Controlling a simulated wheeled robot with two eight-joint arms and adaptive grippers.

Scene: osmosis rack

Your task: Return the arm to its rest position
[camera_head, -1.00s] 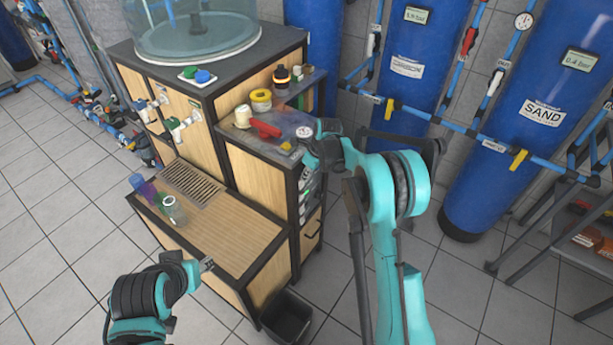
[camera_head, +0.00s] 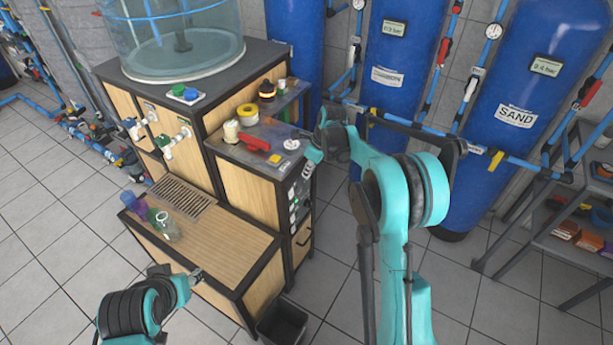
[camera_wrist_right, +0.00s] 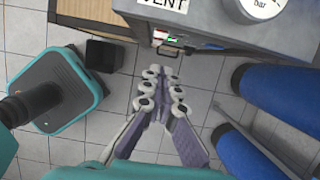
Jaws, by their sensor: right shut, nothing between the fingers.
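My right arm (camera_head: 395,190) is teal and black and reaches up at the middle right of the head view. Its gripper (camera_head: 312,152) shows beside the right edge of the wooden cabinet's upper shelf, seemingly apart from it. In the right wrist view the right gripper (camera_wrist_right: 163,92) has its pale, rounded fingers close together, with nothing held. Grey floor tiles show beyond it. My left arm (camera_head: 140,308) is at the lower left. Its gripper (camera_head: 196,274) overlaps the low wooden counter in the picture; its fingers are too small to read.
Blue tanks (camera_head: 500,120) and pipes stand behind. A black bin (camera_head: 282,322) is on the floor. A metal rack (camera_head: 545,215) is at right.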

